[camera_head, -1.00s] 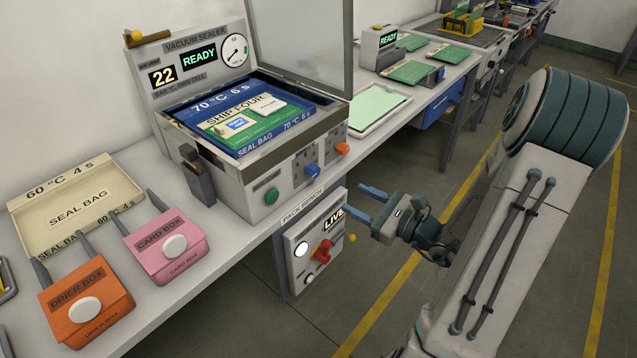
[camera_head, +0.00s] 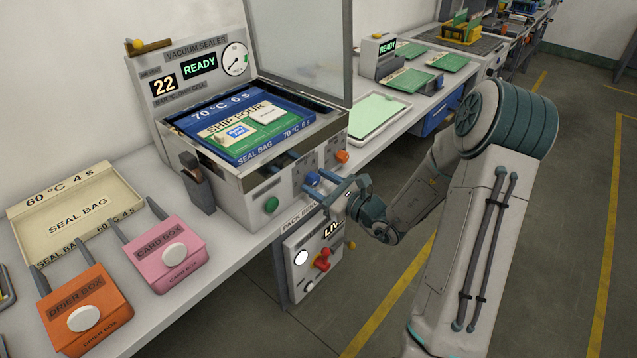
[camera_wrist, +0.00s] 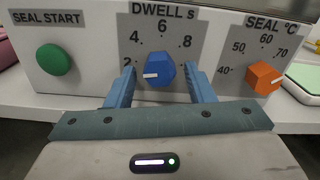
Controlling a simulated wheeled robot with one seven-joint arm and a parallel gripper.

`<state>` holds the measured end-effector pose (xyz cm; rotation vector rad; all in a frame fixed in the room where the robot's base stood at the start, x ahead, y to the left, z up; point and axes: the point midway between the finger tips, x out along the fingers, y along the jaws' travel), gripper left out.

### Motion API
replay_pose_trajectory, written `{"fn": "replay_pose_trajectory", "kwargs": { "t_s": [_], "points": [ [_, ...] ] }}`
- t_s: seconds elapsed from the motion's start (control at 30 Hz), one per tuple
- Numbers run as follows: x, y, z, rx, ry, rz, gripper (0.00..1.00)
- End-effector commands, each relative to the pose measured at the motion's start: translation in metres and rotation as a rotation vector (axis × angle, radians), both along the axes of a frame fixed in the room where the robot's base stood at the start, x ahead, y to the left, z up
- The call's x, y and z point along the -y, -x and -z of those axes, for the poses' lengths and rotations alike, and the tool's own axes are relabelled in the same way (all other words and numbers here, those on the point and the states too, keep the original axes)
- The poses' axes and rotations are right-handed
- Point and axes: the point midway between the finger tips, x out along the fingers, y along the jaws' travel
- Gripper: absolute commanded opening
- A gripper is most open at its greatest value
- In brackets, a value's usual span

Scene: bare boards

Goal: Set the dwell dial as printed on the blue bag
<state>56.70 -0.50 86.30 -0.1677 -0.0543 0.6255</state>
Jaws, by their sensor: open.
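The blue bag (camera_head: 207,107) lies in the open sealer chamber, printed "70 °C 6 s" and "SEAL BAG". A green board marked "SHIP FOUR" lies on it. The dwell dial is a blue knob (camera_wrist: 160,71) on the sealer's front, with 2, 4, 6 and 8 readable around it. Its white mark points left, near the 2. In the head view the dial (camera_head: 312,179) is beside my fingertips. My gripper (camera_head: 323,189) is open, one finger on each side of the knob in the wrist view; contact cannot be told.
The orange seal-temperature knob (camera_wrist: 263,78) is right of the dial, the green seal-start button (camera_wrist: 54,60) left. The sealer (camera_head: 228,190) shows "READY" and "22". A live panel with a red control (camera_head: 322,262) hangs below. Orange (camera_head: 84,300) and pink boxes (camera_head: 170,247) stand left.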

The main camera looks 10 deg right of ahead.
Motion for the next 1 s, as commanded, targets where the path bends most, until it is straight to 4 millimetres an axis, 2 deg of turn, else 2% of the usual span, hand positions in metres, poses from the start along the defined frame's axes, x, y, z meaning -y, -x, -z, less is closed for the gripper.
{"fn": "replay_pose_trajectory", "kwargs": {
  "t_s": [0.27, 0.3, 0.4, 0.47, 0.77, 1.0],
  "points": [
    [-0.0016, -0.0019, -0.0001, 0.000, 0.001, -0.001, 0.49],
    [-0.0016, -0.0019, -0.0001, 0.000, 0.001, -0.001, 0.46],
    [-0.0017, -0.0018, 0.0000, 0.000, 0.001, -0.001, 0.18],
    [-0.0017, -0.0018, 0.0000, 0.000, 0.001, -0.001, 0.04],
    [-0.0017, -0.0015, -0.0010, -0.012, -0.016, -0.001, 0.04],
    [-0.0021, -0.0012, -0.0029, -0.080, -0.107, -0.001, 0.04]
  ]
}}
